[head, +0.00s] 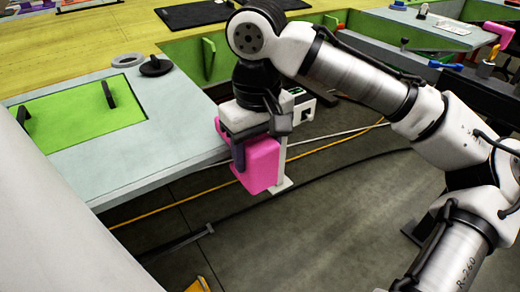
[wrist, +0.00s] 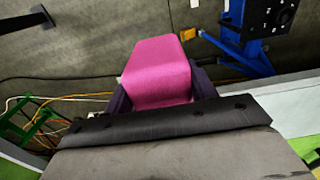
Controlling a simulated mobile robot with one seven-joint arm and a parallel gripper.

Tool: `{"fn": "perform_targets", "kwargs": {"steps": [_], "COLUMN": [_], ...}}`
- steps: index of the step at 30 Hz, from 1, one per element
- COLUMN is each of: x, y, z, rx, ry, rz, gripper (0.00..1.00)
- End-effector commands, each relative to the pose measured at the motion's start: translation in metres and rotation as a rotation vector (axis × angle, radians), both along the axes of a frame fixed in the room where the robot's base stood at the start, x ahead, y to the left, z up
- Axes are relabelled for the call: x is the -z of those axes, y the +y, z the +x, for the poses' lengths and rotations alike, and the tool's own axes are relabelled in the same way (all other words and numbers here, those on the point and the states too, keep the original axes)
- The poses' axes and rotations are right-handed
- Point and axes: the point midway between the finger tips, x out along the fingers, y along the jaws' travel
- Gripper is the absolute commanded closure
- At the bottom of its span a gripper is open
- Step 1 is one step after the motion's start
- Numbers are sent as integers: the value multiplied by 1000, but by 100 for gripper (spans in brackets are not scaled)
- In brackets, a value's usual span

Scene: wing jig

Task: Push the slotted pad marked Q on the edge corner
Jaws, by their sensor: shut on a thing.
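A pink pad (head: 262,166) is held in my gripper (head: 240,158), which is shut on it with dark fingers. In the wrist view the pink pad (wrist: 158,72) sits between the two fingers of my gripper (wrist: 160,95). No letter or slot can be made out on it. In the head view the pad is beside the front right corner of the pale grey panel (head: 185,140), over the floor side. My gripper hides part of that corner, so I cannot tell whether pad and edge touch.
A green plate (head: 75,115) with black handles (head: 109,94) lies in the pale panel. A black knob (head: 155,66) and a grey ring (head: 127,60) are on it. Another pink pad (head: 498,35) is on a panel at far right. Cables (head: 340,150) cross the dark floor.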

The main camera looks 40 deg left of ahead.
Motion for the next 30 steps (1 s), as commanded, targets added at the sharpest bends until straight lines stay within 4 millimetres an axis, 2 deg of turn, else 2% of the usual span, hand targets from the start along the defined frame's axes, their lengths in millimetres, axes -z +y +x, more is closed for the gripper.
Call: {"fn": "perform_targets", "kwargs": {"steps": [30], "x": [2], "y": [29], "z": [10], "rx": [0], "ry": [1], "rz": [-1], "gripper": [71]}}
